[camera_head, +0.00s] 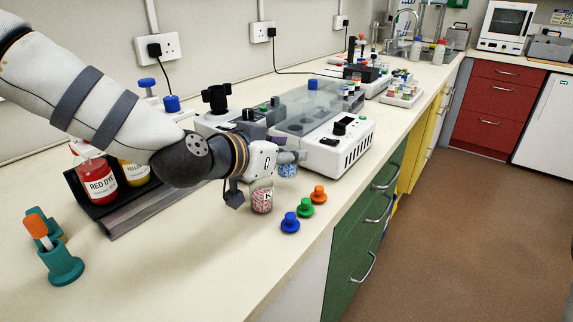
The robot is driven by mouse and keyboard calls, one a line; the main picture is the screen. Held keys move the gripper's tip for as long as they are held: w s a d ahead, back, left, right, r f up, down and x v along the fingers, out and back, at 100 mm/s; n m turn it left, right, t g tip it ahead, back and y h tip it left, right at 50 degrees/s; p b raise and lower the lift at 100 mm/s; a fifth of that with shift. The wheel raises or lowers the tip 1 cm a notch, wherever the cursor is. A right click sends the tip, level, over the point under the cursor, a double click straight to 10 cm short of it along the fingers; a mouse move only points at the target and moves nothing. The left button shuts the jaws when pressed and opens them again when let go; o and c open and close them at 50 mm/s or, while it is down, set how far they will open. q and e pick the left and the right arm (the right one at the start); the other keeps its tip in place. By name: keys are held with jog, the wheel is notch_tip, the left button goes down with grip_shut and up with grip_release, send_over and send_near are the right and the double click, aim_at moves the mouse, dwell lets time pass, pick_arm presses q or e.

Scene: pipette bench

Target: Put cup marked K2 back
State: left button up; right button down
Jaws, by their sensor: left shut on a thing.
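A small clear cup with pink-and-white contents (261,200) carries a white label with a K; the rest of the mark is too small to read. My left gripper (262,187) is shut on this cup from above, and the gripper body hides its top. Whether the cup touches the bench or hangs just above it, I cannot tell. A second cup with blue contents (288,170) is just behind it, partly hidden by a finger. My right gripper is out of view.
Blue (290,222), green (305,207) and orange (318,194) knobs stand near the front edge. A white instrument with a clear lid (345,145) is behind. A dye bottle rack (135,212) and a teal holder (62,265) are left.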

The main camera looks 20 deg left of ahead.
aim_at(281, 167)
pick_arm(q)
notch_tip(281, 167, down, 4)
jog(key=shift+r+b, duration=0.25)
jog(key=shift+b, duration=0.05)
jog(key=shift+r, duration=0.25)
jog(key=shift+c, duration=0.4)
jog(key=shift+f, duration=0.2)
jog(key=o, duration=1)
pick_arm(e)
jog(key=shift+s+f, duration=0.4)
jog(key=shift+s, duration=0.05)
pick_arm(q)
jog(key=shift+r, duration=0.1)
